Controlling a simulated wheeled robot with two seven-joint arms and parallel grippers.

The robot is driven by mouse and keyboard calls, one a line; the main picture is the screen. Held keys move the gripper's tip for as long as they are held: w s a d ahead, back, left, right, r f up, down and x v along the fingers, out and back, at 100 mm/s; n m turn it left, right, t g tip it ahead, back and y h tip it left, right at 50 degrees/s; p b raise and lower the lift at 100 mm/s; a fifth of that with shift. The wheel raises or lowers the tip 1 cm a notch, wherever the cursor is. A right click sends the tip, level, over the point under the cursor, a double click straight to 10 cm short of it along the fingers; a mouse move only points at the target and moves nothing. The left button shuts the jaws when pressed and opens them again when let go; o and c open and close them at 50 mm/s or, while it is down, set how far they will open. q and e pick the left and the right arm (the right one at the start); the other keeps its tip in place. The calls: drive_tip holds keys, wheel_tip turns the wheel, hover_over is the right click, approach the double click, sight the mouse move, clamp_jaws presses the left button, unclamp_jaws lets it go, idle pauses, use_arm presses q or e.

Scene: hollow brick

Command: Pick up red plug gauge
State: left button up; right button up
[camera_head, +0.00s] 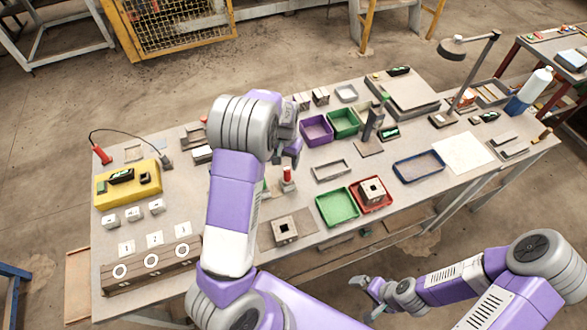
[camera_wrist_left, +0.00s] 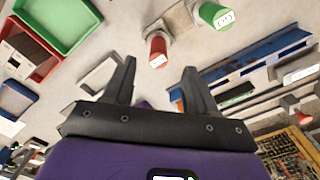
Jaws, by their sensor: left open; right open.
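The red plug gauge (camera_head: 287,176) stands upright on the table, just right of my left arm in the head view. In the left wrist view the red plug gauge (camera_wrist_left: 157,51) shows beyond the gap between the fingers, apart from them. A green-ended gauge (camera_wrist_left: 216,15) is beside it. My left gripper (camera_head: 294,152) is open and empty above the table, behind the red gauge in the head view; its two fingers (camera_wrist_left: 160,78) show spread in the wrist view. My right gripper (camera_head: 370,296) is open and empty, off the table's front side.
A green tray (camera_head: 337,207) and a red tray (camera_head: 387,203) with a hollow block (camera_head: 372,190) lie right of the gauge. A purple bin (camera_head: 317,130) stands behind. Another hollow block (camera_head: 284,229) is in front. A yellow box (camera_head: 117,190) is at the left.

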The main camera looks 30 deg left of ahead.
sight(287, 168)
use_arm(q)
drive_tip(key=f, duration=0.5)
drive_tip(key=shift+w+d+f, duration=0.1)
drive_tip(key=shift+w+f, duration=0.15)
drive_tip(key=shift+s+f, duration=0.15)
drive_tip(key=shift+f, duration=0.1)
clamp_jaws()
